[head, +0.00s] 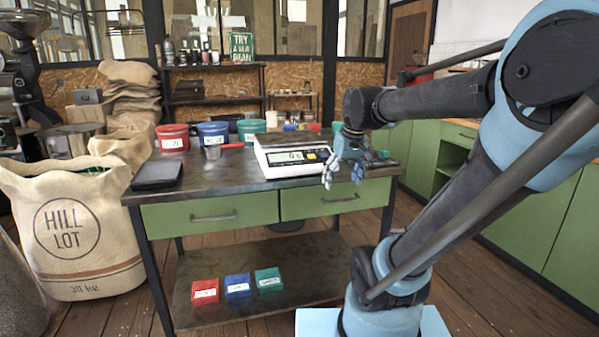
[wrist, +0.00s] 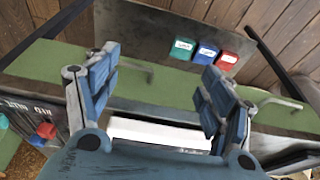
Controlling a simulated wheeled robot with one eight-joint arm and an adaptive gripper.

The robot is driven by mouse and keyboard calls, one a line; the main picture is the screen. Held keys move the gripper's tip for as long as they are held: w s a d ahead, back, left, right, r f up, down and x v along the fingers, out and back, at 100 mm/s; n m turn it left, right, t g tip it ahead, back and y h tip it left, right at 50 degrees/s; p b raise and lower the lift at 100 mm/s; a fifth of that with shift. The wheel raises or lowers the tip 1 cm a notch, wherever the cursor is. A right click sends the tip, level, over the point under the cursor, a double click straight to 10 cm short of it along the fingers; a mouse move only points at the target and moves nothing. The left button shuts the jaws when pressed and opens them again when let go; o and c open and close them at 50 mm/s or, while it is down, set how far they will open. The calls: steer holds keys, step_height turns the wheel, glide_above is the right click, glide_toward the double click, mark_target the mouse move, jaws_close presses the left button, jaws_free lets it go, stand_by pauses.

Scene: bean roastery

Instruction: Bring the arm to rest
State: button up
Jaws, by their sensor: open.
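My gripper (head: 343,178) hangs at the front edge of the workbench (head: 230,183), just right of the white scale (head: 290,168), with its fingers pointing down. In the wrist view my gripper (wrist: 158,84) has its two blue fingers wide apart and nothing between them. The scale's white side shows between and below the fingers in the wrist view (wrist: 160,134). My arm reaches in from the right of the head view. Whether the gripper touches the scale or bench cannot be told.
Red (head: 172,138), blue (head: 213,131) and green (head: 249,130) tubs stand at the bench's back. A black flat item (head: 157,174) lies at its left. Small red (head: 205,291), blue (head: 238,286) and green (head: 268,279) boxes sit on the lower shelf. A sack (head: 70,225) stands left. Floor right of the bench is clear.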

steer(key=s+d+f+m+h, duration=0.1)
steer(key=s+d+f+m, duration=0.2)
steer(key=s+f, duration=1.1)
steer(key=d, duration=0.2)
steer(key=shift+s+d+f+g, duration=0.2)
steer(key=shift+d+f+g, duration=0.1)
steer(key=shift+d, duration=0.05)
